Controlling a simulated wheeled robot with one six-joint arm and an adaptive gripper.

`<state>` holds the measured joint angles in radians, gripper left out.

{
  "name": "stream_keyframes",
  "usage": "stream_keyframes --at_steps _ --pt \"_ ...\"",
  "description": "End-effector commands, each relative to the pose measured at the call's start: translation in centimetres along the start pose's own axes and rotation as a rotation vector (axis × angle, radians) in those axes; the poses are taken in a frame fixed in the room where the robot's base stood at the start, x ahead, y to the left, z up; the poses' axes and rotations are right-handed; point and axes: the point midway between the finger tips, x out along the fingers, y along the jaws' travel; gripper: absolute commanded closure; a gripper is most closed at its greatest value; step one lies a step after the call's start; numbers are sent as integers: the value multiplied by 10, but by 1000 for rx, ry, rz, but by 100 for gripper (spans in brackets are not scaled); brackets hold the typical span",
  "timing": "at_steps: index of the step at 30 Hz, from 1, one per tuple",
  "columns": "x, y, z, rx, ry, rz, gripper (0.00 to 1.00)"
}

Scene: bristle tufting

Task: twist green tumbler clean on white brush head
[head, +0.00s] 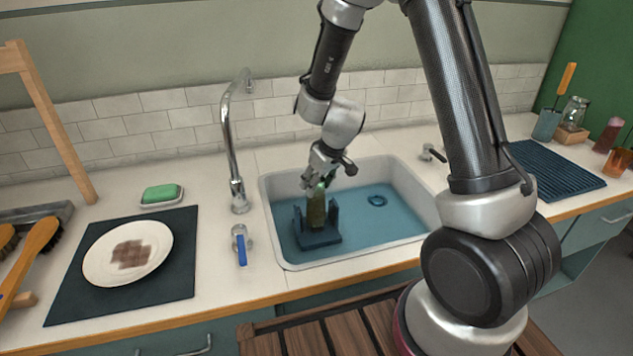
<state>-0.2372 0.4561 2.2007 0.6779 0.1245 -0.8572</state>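A green tumbler (316,208), murky and brownish on its side, stands upright in the sink between the dark blue side brushes of a brush stand (319,241). Its top end looks paler green. The white brush head is not visible; whether the tumbler is around it I cannot tell. My gripper (320,183) points down at the tumbler's top, with its fingers close about that end. The fingers are small and dark here, so I cannot tell if they grip it.
A stained plate (100,262) lies on a dark mat (178,275). A ribbed drying mat (556,172) is at right.

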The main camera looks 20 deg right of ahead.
Motion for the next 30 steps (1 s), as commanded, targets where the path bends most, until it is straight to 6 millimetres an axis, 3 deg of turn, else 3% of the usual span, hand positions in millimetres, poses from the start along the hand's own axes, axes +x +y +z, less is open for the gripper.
stream_keyframes --at_steps 30 --pt "10 0 4 0 1 0 78"
